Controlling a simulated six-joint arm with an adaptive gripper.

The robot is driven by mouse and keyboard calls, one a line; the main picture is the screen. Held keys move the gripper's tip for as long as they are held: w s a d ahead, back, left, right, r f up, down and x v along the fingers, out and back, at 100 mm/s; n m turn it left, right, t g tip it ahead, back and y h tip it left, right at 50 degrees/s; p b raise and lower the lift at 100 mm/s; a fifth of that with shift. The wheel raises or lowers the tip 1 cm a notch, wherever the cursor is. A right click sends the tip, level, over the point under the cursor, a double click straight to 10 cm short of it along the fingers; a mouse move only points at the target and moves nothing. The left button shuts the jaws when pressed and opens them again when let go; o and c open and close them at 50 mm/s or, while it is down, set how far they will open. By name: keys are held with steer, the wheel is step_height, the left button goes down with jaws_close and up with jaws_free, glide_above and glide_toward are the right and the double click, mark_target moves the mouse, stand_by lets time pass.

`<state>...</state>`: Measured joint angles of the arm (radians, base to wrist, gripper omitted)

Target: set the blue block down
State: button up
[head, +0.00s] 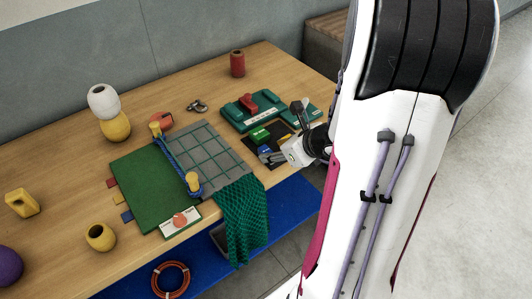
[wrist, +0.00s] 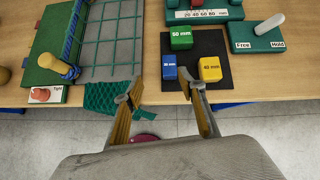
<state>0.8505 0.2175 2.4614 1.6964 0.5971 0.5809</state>
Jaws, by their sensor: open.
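The blue block (wrist: 169,66) sits on the black mat (wrist: 213,43), near its left edge in the wrist view. Its small white label is too blurred to read surely. In the head view, the blue block (head: 264,150) shows only in part, beside my gripper. My gripper (wrist: 160,84) is open, with nothing between its fingers, just on the near side of the blue block; it also shows in the head view (head: 268,157). A green block (wrist: 181,39) marked 50 mm and a yellow block (wrist: 210,69) marked 40 mm stand on the same mat.
A green base with a red piece (head: 249,103) lies behind the mat. A grey lever marked Free and Hold (wrist: 269,26) stands right of it.

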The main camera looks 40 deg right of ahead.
mark_target(266, 150)
steer(key=shift+d+m+h, duration=0.3)
steer(key=shift+d+m, duration=0.3)
steer(key=shift+m, duration=0.3)
steer(key=shift+w, duration=0.1)
steer(key=shift+x, duration=1.25)
steer(key=shift+d+x, duration=0.2)
steer(key=shift+x, duration=2.4)
steer(key=shift+f, duration=0.1)
jaws_close()
